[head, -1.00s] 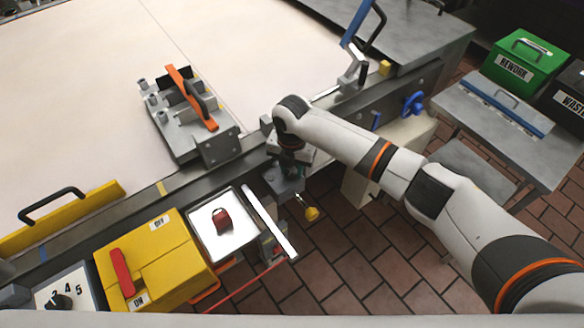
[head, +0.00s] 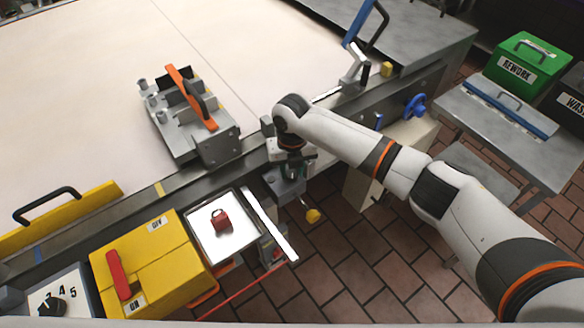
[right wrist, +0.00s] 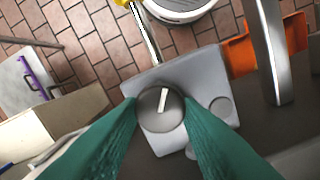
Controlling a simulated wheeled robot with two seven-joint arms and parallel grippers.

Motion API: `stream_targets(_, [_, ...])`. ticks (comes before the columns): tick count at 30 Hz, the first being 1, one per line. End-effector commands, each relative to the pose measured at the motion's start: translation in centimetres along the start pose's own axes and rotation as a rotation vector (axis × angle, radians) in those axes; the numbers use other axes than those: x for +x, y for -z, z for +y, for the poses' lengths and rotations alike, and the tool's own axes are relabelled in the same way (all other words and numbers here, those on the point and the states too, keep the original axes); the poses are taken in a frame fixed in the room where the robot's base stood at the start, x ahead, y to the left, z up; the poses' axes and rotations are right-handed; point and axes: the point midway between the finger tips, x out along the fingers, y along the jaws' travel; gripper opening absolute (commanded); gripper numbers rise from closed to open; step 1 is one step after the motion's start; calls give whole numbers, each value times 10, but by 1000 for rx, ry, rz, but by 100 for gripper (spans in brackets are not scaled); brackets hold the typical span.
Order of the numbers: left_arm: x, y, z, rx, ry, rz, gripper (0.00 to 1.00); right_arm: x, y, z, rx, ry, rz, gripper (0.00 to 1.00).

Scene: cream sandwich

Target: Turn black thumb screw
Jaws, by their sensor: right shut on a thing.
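The thumb screw (right wrist: 160,108) is a dark round knob with a white pointer mark, set on a grey block (right wrist: 205,75) in the right wrist view. My right gripper (right wrist: 160,112) has its two green fingers on either side of the knob and is shut on it. The white mark points up and slightly right. In the head view my right gripper (head: 290,160) is low over the grey bracket at the table's front edge, and the wrist hides the knob there. My left gripper is not in view.
A yellow box with a red handle (head: 150,265) and a tray with a red padlock (head: 222,220) stand left of the gripper. A grey fixture with an orange bar (head: 195,115) is on the table behind. A yellow-ended lever (head: 312,215) hangs below the bracket.

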Motion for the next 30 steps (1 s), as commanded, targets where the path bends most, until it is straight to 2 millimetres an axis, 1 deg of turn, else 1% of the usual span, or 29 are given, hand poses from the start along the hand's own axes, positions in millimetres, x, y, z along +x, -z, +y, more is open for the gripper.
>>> stream_targets(1, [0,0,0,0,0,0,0,-2,2,0,-3,1,6,9])
stream_targets(11, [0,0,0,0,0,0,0,-3,2,0,-3,1,6,9])
stream_targets(12, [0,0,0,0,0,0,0,-3,2,0,-2,1,6,39])
stream_targets(15, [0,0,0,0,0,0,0,-2,1,0,-2,1,5,54])
stream_targets(22, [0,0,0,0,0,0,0,-1,1,0,-2,0,2,54])
stream_targets(25, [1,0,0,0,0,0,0,-3,1,0,-2,0,2,54])
stream_targets(28, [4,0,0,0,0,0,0,-13,1,0,-2,2,4,54])
stream_targets(30, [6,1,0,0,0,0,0,-25,1,0,-4,1,6,54])
